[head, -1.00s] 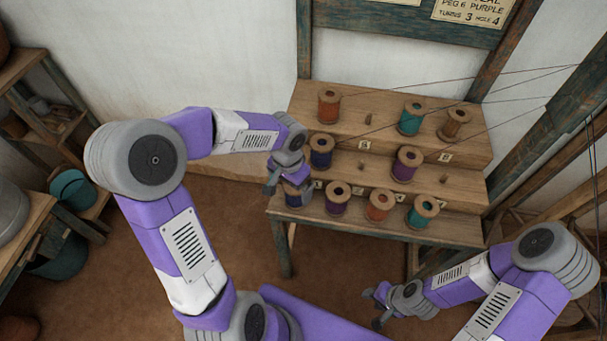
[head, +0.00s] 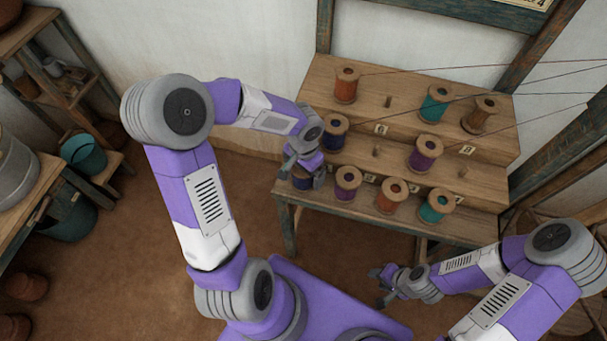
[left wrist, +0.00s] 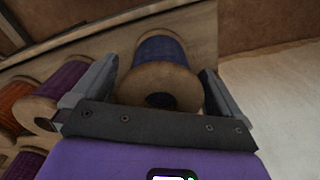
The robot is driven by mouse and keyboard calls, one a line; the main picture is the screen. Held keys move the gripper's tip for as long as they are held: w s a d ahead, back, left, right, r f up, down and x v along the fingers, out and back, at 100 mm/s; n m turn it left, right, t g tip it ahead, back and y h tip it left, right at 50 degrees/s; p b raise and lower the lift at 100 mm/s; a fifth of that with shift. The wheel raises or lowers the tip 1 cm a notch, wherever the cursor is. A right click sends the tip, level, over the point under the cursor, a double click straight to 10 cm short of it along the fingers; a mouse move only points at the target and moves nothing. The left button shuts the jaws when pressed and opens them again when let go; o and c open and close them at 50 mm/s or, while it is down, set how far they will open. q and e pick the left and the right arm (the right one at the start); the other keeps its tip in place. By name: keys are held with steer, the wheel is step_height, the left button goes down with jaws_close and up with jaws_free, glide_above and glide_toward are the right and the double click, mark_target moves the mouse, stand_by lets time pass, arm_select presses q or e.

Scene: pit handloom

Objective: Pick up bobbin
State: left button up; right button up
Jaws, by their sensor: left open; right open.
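A blue bobbin (head: 302,179) with wooden ends stands at the left end of the lowest step of the stand. My left gripper (head: 303,176) is directly over it and partly hides it in the head view. In the left wrist view the blue bobbin (left wrist: 159,72) lies between the two open fingers of the left gripper (left wrist: 150,92), with a visible gap on the right side. Whether either finger touches it I cannot tell. My right gripper (head: 380,286) is open and empty, low in front of the stand's right side.
A purple bobbin (head: 346,184) stands close to the left gripper's right finger. An orange bobbin (head: 389,196) and a teal one (head: 435,206) follow along the same step. More bobbins stand on the upper steps, with threads running off to the right. Floor in front is clear.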

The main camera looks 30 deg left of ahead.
arm_select(q)
steer(key=shift+r, duration=0.1)
steer(key=c, duration=1.1)
